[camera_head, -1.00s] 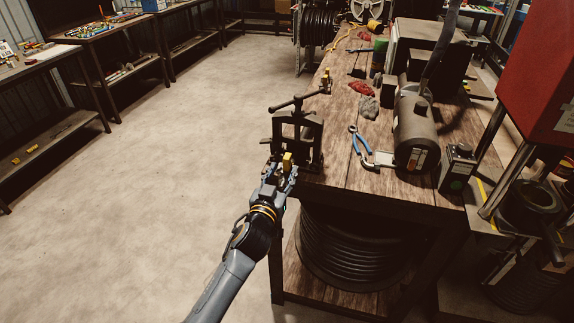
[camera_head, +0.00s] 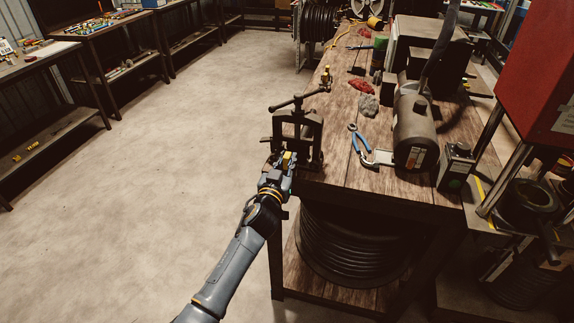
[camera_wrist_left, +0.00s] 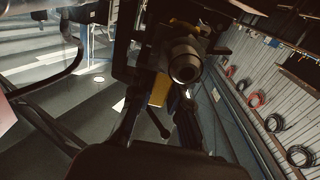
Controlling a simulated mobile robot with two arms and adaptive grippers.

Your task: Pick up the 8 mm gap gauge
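A small yellow piece (camera_head: 289,157), which I take to be the gap gauge, shows at the near side of the black bench vise (camera_head: 297,135). No size marking on it can be read. My left gripper (camera_head: 284,164) is right at it, beside the bench's left front corner. In the left wrist view the yellow piece (camera_wrist_left: 159,90) stands between my two dark fingers (camera_wrist_left: 157,105), which are apart. Whether either finger touches it cannot be told. A round metal end with a hole (camera_wrist_left: 184,67) is close above it. My right gripper is out of view.
Blue-handled pliers (camera_head: 360,140), a red cloth (camera_head: 361,86) and a grey rag (camera_head: 368,106) lie on the wooden bench (camera_head: 335,165). A grey cylindrical machine (camera_head: 414,130) stands right of them. Coiled hose (camera_head: 345,250) sits below. The floor (camera_head: 150,180) to the left is open.

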